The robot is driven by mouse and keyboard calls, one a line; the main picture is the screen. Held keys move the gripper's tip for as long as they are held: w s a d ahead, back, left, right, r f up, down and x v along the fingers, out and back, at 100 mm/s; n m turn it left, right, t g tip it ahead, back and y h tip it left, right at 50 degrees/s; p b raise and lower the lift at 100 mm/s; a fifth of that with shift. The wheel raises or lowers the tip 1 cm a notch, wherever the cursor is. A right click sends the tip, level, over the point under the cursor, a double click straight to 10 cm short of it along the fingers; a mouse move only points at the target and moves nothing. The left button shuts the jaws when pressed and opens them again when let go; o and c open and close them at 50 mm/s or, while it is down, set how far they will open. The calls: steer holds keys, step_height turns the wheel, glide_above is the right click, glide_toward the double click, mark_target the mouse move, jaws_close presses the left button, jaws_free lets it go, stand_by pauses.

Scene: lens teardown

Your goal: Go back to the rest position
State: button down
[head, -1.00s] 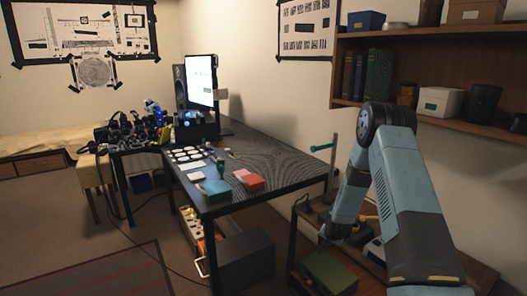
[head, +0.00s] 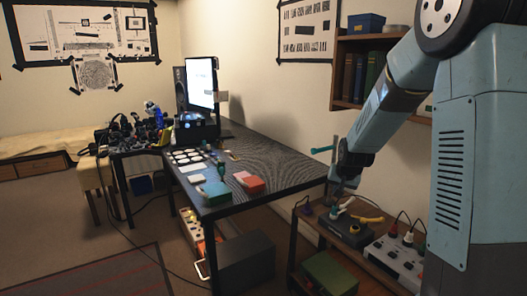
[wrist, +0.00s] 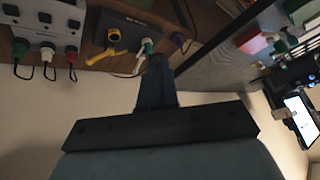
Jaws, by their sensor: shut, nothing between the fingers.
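My gripper (head: 340,187) is near the right end of the dark table, above the low wooden bench, pointing down. It is small and dark in the head view. In the wrist view my gripper (wrist: 158,64) shows its fingers together with nothing held. A teal-and-white plug (wrist: 147,46) appears just beyond the fingertips; I cannot tell the gap. My arm rises from the gripper to the upper right of the head view.
The dark table (head: 275,165) holds a monitor (head: 200,82). A wall shelf (head: 345,104) with books is behind my arm.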

steer(key=s+r+n, duration=0.1)
steer(key=s+r, duration=0.4)
steer(key=s, duration=0.6)
steer(key=s+a+r+n, duration=0.1)
steer(key=s+r, duration=0.5)
steer(key=s, duration=0.6)
steer(key=s+r+n, duration=0.1)
steer(key=s+r, duration=0.5)
steer(key=s, duration=0.6)
steer(key=shift+s+a+g, duration=0.25)
steer(key=shift+a+g, duration=0.05)
steer(key=shift+g, duration=0.1)
steer(key=shift+r, duration=0.1)
